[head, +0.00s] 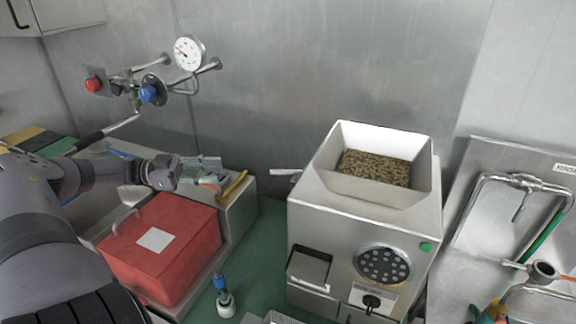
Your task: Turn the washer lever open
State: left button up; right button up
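No part is clearly marked as the washer lever. A steel station (488,200) at the right edge has a bent pipe, a small tap-like handle (521,206) and a round fitting (543,271) with a thin bar. On the left wall, pipework carries a blue knob (148,93), a red knob (93,85) and a long dark-gripped handle (92,139). My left gripper (168,176) is above the back of the red box, far from the right station. My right gripper is out of view.
A grinder (345,235) with a bean-filled hopper stands in the middle. The red lidded box (185,228) sits left of it. A small blue-topped bottle (223,298) stands on the green surface (262,240) between them. A pressure gauge (188,53) is on the wall.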

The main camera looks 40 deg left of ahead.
pick_arm(q)
jog(key=b, duration=0.2)
send_near(277, 172)
jog(key=b+x, duration=0.1)
jog(key=x, duration=0.1)
jog(key=b+x, duration=0.2)
jog(key=x, duration=0.1)
jog(key=f+b+x, duration=0.1)
jog(key=x, duration=0.2)
jog(key=shift+w+a, duration=0.1)
jog(key=shift+w, duration=0.2)
jog(key=shift+r+b+x, duration=0.2)
jog(key=shift+b+x, duration=0.45)
jog(key=shift+x, duration=0.3)
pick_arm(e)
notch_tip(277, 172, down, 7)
pick_arm(q)
jog(key=shift+c, duration=0.2)
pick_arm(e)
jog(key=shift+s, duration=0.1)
pick_arm(q)
grip_shut()
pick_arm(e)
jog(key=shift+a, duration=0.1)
